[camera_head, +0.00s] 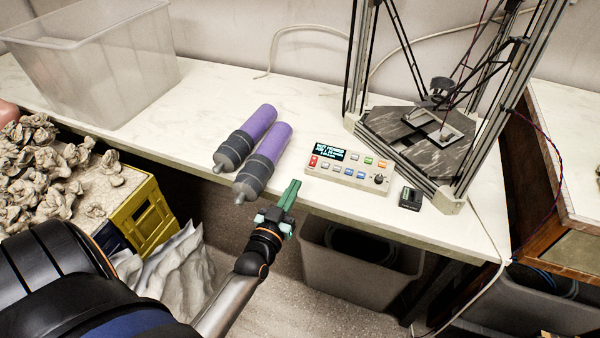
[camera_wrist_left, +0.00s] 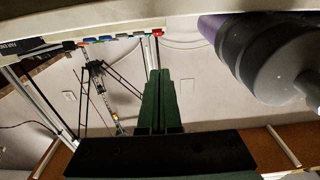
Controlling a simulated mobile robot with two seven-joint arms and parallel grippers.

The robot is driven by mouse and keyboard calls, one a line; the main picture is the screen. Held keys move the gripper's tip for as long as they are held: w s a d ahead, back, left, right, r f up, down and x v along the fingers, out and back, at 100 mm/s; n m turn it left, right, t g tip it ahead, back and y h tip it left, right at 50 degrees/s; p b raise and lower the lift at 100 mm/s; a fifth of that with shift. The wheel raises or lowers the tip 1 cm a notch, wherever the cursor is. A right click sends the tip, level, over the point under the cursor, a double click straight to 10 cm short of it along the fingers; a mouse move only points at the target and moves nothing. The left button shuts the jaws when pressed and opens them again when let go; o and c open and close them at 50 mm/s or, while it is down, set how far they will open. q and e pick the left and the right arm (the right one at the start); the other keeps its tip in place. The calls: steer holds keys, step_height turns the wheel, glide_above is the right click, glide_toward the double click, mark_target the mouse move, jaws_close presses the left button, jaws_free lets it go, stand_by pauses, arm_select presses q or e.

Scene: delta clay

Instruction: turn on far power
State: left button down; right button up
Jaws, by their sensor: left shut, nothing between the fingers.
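The light control panel (camera_head: 345,182) has a lit screen, a red button (camera_head: 313,160), several coloured buttons and a black knob (camera_head: 379,179). My left gripper (camera_head: 293,186) has green fingers, shut and empty, at the table's front edge left of the panel. In the left wrist view its fingers (camera_wrist_left: 160,78) point towards the panel's red button (camera_wrist_left: 158,32). My right gripper is out of view.
Two purple and grey cartridges (camera_head: 264,160) lie left of the panel. A black-framed delta machine (camera_head: 440,140) stands behind the dark box. A clear bin (camera_head: 95,65) is at the back left. A grey bin (camera_head: 355,270) stands below the table edge.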

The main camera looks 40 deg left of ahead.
arm_select(q)
steer(key=shift+v, duration=0.9)
steer(key=shift+w+f, duration=0.1)
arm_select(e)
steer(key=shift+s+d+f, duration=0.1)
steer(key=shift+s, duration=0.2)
arm_select(q)
steer(key=s+d+f+m+g+h+p, duration=0.2)
steer(key=s+d+g+h+p, duration=0.1)
steer(key=s+d, duration=0.4)
steer(key=s+d+f+m+g+h+p, duration=0.2)
steer(key=s+d+g+h+p, duration=0.1)
steer(key=s+d+g+p, duration=0.3)
steer(key=s+d+p, duration=0.2)
steer(key=s, duration=0.1)
steer(key=shift+s+f+m+h, duration=0.3)
steer(key=shift+s+f, duration=0.05)
steer(key=shift+s, duration=0.05)
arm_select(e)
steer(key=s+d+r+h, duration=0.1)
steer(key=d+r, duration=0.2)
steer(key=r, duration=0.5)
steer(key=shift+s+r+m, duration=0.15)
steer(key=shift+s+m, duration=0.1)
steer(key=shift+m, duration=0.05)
